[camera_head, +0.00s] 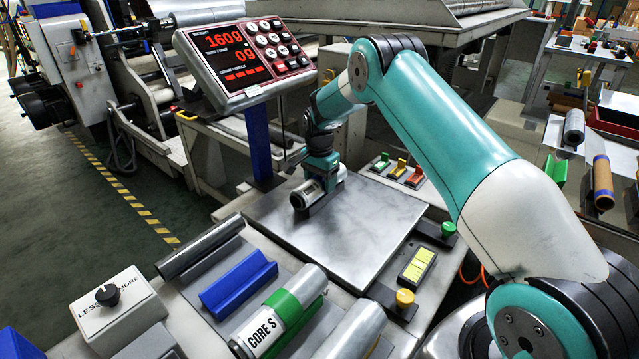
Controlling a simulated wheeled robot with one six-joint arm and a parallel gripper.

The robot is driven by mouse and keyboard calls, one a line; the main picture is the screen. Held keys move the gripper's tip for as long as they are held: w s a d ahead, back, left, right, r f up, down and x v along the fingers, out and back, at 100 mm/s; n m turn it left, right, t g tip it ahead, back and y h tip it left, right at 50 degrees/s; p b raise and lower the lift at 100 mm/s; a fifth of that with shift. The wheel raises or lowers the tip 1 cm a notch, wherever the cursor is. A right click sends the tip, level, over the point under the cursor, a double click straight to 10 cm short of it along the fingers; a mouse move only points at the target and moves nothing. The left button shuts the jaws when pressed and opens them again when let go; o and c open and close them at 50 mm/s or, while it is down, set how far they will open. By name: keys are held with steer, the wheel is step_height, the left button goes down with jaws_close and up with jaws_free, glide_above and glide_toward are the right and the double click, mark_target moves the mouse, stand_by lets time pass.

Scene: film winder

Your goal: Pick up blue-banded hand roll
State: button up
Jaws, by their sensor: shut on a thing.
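A short silver roll (303,197) is at the back left edge of the metal scale plate (345,235), low over it or resting on it; I cannot tell which. My gripper (319,183) reaches down from above and is shut on this roll. The jaws cover its middle, so I cannot make out a blue band on it. An empty blue cradle (238,286) lies in front of the plate.
A green-banded roll marked CORE S (282,305) lies in the front rack between other silver rolls (200,248). A display (242,62) reads 160g and 0g. Most of the plate is clear.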

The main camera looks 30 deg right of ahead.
step_height(320, 180, up, 20)
steer(key=p, duration=0.2)
steer(key=shift+a, duration=0.1)
stand_by(0.4)
